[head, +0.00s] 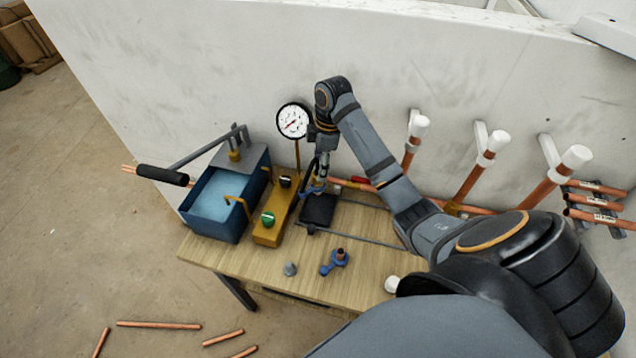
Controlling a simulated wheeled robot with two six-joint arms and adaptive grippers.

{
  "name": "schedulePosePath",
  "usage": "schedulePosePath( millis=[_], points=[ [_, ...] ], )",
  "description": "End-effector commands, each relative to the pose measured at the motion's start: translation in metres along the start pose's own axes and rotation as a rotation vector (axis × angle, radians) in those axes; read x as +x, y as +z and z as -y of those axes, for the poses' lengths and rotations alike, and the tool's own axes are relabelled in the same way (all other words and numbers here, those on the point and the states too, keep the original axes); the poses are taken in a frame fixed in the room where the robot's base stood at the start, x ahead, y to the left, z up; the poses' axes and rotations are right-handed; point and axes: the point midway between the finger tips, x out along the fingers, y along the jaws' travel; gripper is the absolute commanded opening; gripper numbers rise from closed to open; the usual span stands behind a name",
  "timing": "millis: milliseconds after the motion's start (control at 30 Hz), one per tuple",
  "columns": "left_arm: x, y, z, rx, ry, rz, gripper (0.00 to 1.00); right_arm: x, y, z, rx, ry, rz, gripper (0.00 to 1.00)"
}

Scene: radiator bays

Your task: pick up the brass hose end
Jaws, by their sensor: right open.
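My right gripper (322,175) reaches in from the right and points down over the back of the wooden bench. It is open, just above a black block (318,208). A thin black hose (306,176) curves down beside the gripper's left side. A small blue piece shows at the fingertips. I cannot clearly make out the brass hose end; the gripper and hose crowd that spot and may hide it. My left gripper is not in view.
The bench (240,262) carries a blue water tank (212,228) with a pump handle (162,175), a yellow valve block (268,232), a gauge (293,121), a blue tool (335,262) and a grey cone (290,268). White-capped copper pipes (470,182) stand along the wall.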

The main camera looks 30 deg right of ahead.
Motion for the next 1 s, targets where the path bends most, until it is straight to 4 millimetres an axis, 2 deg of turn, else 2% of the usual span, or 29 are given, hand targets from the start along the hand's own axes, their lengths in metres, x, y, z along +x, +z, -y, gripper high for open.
schedulePosePath(
  millis=[100, 200, 267, 467, 667, 767, 1000],
  points=[
    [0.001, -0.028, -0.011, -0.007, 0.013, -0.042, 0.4, 0.001, 0.0, 0.0, -0.001, 0.001, -0.001, 0.61],
    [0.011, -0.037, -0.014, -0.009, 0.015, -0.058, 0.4, 0.011, 0.0, -0.001, -0.001, 0.001, -0.001, 0.61],
    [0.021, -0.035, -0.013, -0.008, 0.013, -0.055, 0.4, 0.022, 0.001, -0.002, -0.001, 0.001, -0.001, 0.61],
    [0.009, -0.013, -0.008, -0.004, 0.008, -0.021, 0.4, 0.046, 0.0, -0.003, 0.0, -0.002, 0.0, 0.61],
    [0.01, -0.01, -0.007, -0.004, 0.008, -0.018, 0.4, 0.051, 0.0, -0.003, -0.001, 0.002, 0.0, 0.61],
    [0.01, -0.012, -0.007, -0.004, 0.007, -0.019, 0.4, 0.051, 0.0, -0.003, -0.001, 0.002, 0.0, 0.5],
    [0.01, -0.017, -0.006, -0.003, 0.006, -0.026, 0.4, 0.05, 0.0, -0.003, -0.001, 0.001, 0.0, 0.17]
  ],
)
